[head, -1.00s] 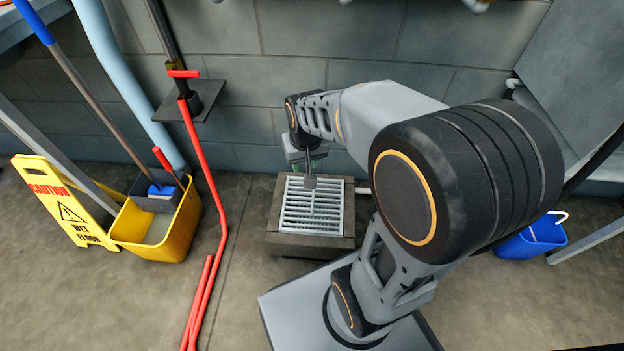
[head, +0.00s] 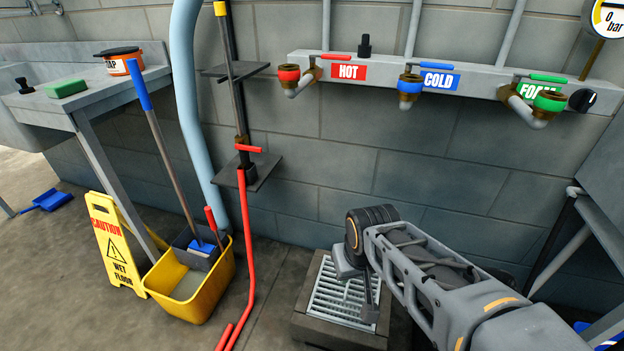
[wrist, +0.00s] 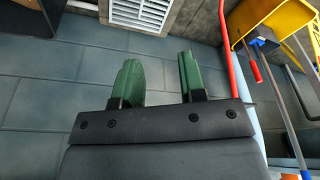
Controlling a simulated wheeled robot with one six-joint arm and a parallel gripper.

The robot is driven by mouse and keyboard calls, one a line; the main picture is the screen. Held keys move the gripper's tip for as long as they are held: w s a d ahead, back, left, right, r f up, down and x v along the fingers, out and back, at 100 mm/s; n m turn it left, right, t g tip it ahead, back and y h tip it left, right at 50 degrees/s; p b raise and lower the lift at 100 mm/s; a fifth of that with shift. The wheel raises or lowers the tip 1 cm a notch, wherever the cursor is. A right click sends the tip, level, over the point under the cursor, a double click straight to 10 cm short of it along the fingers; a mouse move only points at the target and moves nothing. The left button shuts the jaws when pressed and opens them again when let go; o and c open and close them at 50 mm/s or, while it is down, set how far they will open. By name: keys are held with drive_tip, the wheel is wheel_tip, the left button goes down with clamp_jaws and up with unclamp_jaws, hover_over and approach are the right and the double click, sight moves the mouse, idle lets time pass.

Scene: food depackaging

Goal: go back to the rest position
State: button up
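My gripper (wrist: 160,65) shows in the wrist view as two green fingers standing apart, with only the tiled wall visible between them. Nothing is held. In the head view my arm reaches in from the lower right, and its wrist end is above the floor drain's metal grate (head: 343,296), close to the tiled wall.
A yellow mop bucket (head: 196,300) and wet floor sign (head: 113,243) stand left, beside a red hose (head: 246,260). Hot (head: 290,74), cold (head: 410,85) and foam (head: 548,101) taps line the wall. A sink counter (head: 100,90) holds a sponge and tub.

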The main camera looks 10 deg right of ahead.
wheel_tip(320, 180, up, 29)
drive_tip(key=s+d+h+p, duration=0.1)
drive_tip(key=p, duration=2.6)
drive_tip(key=shift+d+f+n+p, duration=0.2)
drive_tip(key=shift+d+n+p, duration=0.1)
drive_tip(key=shift+d+n, duration=0.1)
drive_tip(key=shift+o, duration=0.5)
wheel_tip(320, 180, up, 6)
drive_tip(key=a+t+y+p, duration=0.1)
drive_tip(key=a+p, duration=0.1)
drive_tip(key=p, duration=0.3)
drive_tip(key=shift+w+r+m, duration=0.25)
drive_tip(key=shift+w+m, duration=0.05)
drive_tip(key=shift+w, duration=0.05)
drive_tip(key=shift+a+f, duration=0.1)
